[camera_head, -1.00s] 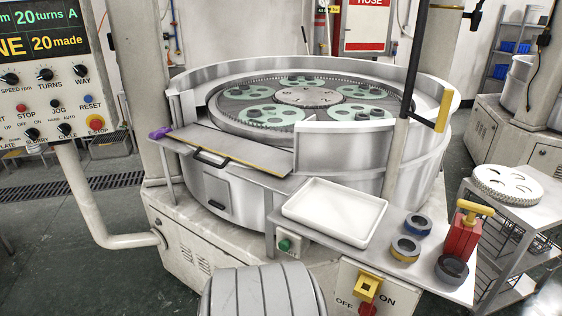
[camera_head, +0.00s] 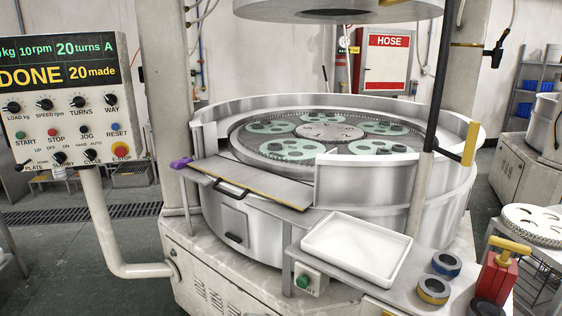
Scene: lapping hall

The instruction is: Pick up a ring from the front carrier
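Several pale green carriers lie on the round lapping plate inside the steel tub. Two sit nearest the front: the front-left carrier (camera_head: 290,150) and the front-right carrier (camera_head: 372,148). Small dark round pieces show on the carriers, too small to make out clearly as rings. Neither of my grippers is in the picture.
A white empty tray (camera_head: 355,248) stands on the front shelf, beside a blue-banded ring (camera_head: 446,265) and a yellow-banded ring (camera_head: 433,290). A red block with a yellow handle (camera_head: 497,272) is at right. The panel (camera_head: 62,75) reads DONE.

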